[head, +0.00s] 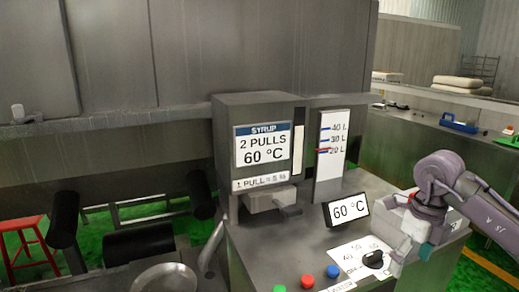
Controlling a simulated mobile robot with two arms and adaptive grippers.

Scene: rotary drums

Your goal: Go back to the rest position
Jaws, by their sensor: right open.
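My right gripper (402,248) hangs from its grey-purple arm at the right of the head view. It is open and seems empty. It is over the right part of the control panel, just right of the black knob (374,259) on its white dial plate (350,256). I cannot tell whether a finger touches the panel. My left gripper is not in view.
A grey syrup dispenser (222,135) stands behind the panel, beside a level gauge (330,155). A display (347,209) reads 60 °C. Green (279,289), red (307,281) and blue (332,271) buttons sit in front. A red stool (22,226) stands at far left.

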